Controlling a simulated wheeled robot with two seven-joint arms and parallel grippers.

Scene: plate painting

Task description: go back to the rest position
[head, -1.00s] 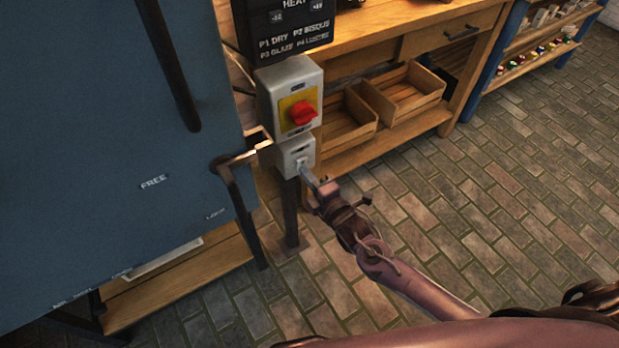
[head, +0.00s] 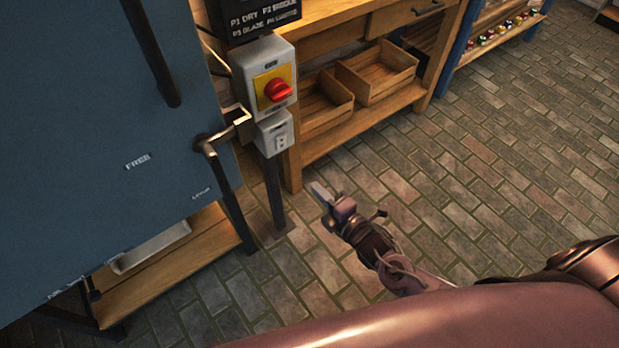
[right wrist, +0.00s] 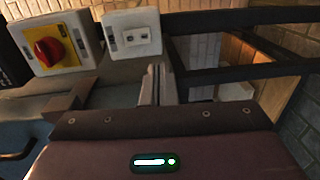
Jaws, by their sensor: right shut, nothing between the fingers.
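My right gripper (head: 321,192) is shut and empty over the brick floor, below and to the right of the small grey switch box (head: 275,134). It is apart from the box. In the right wrist view its closed fingers (right wrist: 158,85) show at the middle, with the small switch box (right wrist: 132,32) beyond them. Above that box in the head view is a grey box with a red rotary knob on a yellow plate (head: 276,90). It also shows in the right wrist view (right wrist: 48,48). My left gripper is not in view.
A large blue door (head: 80,130) with dark handles and the word FREE fills the left. A wooden bench with two crates (head: 378,72) stands at the back. A blue-sided shelf (head: 455,45) is at the upper right. The brick floor (head: 500,190) at right is clear.

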